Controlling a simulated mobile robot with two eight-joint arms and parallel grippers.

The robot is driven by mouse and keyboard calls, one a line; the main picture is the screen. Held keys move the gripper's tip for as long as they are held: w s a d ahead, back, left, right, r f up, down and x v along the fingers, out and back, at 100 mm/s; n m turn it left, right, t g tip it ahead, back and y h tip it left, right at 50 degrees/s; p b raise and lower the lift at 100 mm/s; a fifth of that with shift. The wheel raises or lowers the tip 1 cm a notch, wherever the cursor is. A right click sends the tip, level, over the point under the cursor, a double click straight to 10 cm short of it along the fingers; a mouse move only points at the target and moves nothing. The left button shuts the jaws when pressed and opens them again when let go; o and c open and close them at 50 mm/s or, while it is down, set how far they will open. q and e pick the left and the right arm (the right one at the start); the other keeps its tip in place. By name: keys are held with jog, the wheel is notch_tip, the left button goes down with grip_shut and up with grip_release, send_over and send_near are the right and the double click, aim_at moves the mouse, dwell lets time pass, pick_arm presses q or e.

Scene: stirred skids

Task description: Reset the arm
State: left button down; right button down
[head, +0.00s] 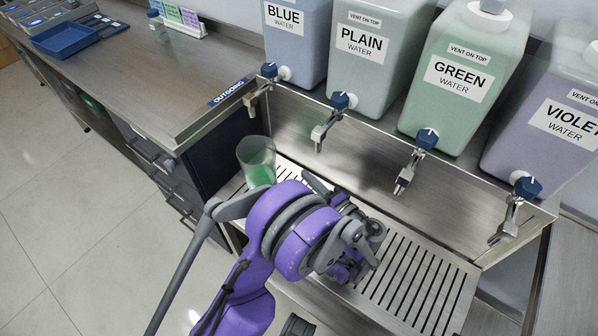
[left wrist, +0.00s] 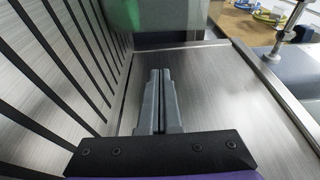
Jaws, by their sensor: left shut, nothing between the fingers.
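My left arm (head: 300,235), purple and grey, reaches in from the lower left over the slotted drip tray (head: 425,275). Its gripper (head: 312,182) is largely hidden behind the arm's wrist links in the head view. In the left wrist view the left gripper (left wrist: 159,75) shows two grey fingers shut together with nothing between them. A clear cup (head: 257,150) with green liquid stands upright at the left end of the tray, just beyond the arm. A blurred green patch at the top of the wrist view may be this cup. My right gripper is not in view.
Blue (head: 292,40), plain (head: 378,60), green (head: 465,80) and violet (head: 560,115) water tanks stand behind the tray. Their taps, such as the green one (head: 407,175), overhang it. A steel counter (head: 130,75) with a blue tray (head: 65,38) lies left.

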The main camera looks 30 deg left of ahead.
pick_arm(q)
jog(key=v, duration=0.5)
jog(key=shift+s+d, duration=0.2)
jog(key=shift+s, duration=0.1)
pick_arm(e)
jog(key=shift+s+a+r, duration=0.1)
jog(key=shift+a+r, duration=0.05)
